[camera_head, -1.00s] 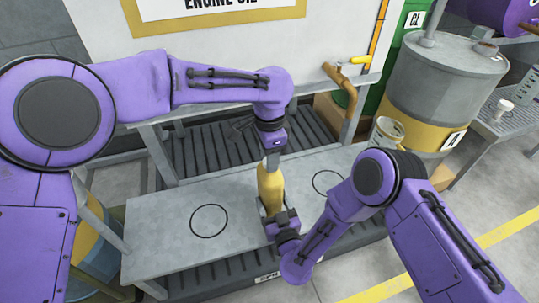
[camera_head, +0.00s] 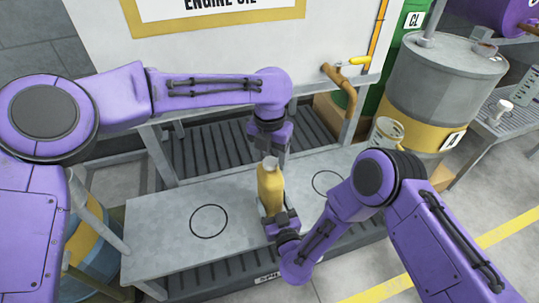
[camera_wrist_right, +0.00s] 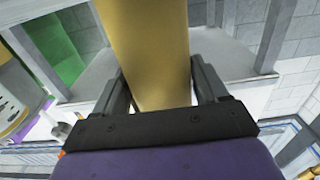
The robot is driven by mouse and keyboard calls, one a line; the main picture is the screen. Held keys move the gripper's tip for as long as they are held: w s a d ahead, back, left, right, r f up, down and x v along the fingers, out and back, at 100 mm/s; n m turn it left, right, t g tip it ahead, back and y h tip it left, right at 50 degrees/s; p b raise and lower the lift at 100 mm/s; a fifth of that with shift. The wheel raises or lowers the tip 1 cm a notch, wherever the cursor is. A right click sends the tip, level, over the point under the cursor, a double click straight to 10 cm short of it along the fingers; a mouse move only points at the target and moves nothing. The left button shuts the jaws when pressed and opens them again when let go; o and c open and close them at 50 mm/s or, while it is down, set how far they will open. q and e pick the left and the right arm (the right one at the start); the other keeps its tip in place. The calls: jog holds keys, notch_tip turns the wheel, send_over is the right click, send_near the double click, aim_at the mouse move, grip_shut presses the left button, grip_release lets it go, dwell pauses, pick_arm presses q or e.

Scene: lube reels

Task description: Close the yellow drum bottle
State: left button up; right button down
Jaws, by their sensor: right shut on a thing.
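The yellow drum bottle (camera_head: 270,188) stands upright on the grey bench, with a pale cap or neck (camera_head: 270,162) at its top. Whether the cap is tight cannot be seen. My right gripper (camera_head: 281,222) is shut around the bottle's lower part from the front. In the right wrist view the yellow bottle body (camera_wrist_right: 150,50) stands between both fingers (camera_wrist_right: 160,85). My left gripper (camera_head: 270,150) points down just above and behind the bottle's top. Its fingers look apart and hold nothing that I can see.
The grey bench (camera_head: 165,235) has a black circle (camera_head: 209,220) left of the bottle and another (camera_head: 328,183) to the right, both empty. A brass tap (camera_head: 343,85), an open can (camera_head: 387,132) and a large grey-and-yellow drum (camera_head: 440,90) stand at the right.

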pick_arm(q)
jog(key=shift+r, duration=2.2)
jog(key=shift+o, duration=0.2)
jog(key=shift+r, duration=0.1)
jog(key=shift+w+r+t, duration=0.15)
jog(key=shift+r+t, duration=0.15)
jog(key=shift+r, duration=0.4)
jog(key=n, duration=0.2)
jog(key=r+n, duration=0.1)
jog(key=n, duration=0.1)
jog(key=shift+a+n, duration=0.1)
jog(key=shift+n, duration=0.3)
jog(key=n, duration=0.3)
jog(key=shift+r+n+y, duration=0.15)
jog(key=shift+n+y, duration=0.15)
jog(key=n, duration=0.6)
jog(key=shift+r, duration=0.15)
jog(key=n, duration=0.3)
jog(key=shift+n, duration=0.3)
jog(key=n, duration=1.3)
jog(key=shift+s, duration=0.25)
